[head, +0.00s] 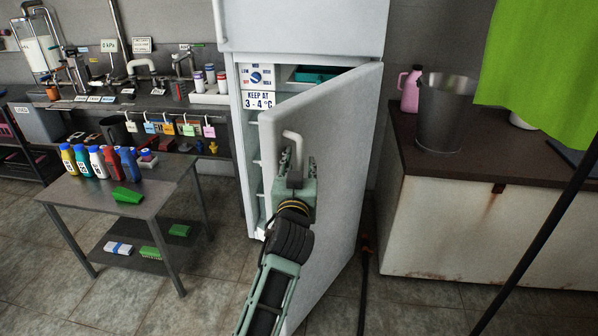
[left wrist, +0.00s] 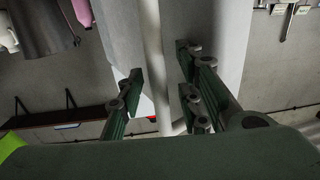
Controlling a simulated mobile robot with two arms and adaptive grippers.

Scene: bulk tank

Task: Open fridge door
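The white fridge (head: 300,28) stands at the back centre. Its lower door (head: 340,150) is swung partly open toward me, and part of the inside shows left of it. The pale door handle (head: 292,136) is on the door's face near its left edge. My left gripper (head: 297,168) is at the handle. In the left wrist view, the handle bar (left wrist: 153,60) runs between the spread fingers of my left gripper (left wrist: 158,75), with gaps visible on both sides. The handle's lower end is partly hidden by the gripper. My right gripper is not in view.
A small metal table (head: 150,178) with bottles and green brushes stands left of the fridge. A counter (head: 470,180) with a dark bucket (head: 443,125) and pink bottle (head: 410,90) stands right. Tiled floor is free in front left.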

